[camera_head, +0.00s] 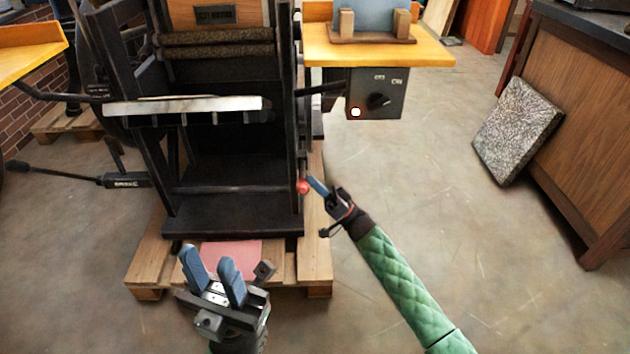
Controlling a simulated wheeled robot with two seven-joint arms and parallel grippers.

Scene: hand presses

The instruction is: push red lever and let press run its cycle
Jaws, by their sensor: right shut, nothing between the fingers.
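The press (232,175) is a tall dark metal frame on a wooden pallet. Its red lever knob (303,187) shows low on the right side of the frame, at the end of a dark rod. My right gripper (316,184) is shut and empty, with its fingertips just right of the red knob. I cannot tell whether they touch it. My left gripper (209,262) is open and empty in front of the press, above the pallet's front edge. A pink-red patch (232,258) lies behind it on the pallet.
A control box (377,94) with a dial and a lit button hangs under a yellow side table (430,57). The pallet (318,272) edges the work area. A speckled slab (516,130) leans on a wooden cabinet (590,130) at right. The floor between is clear.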

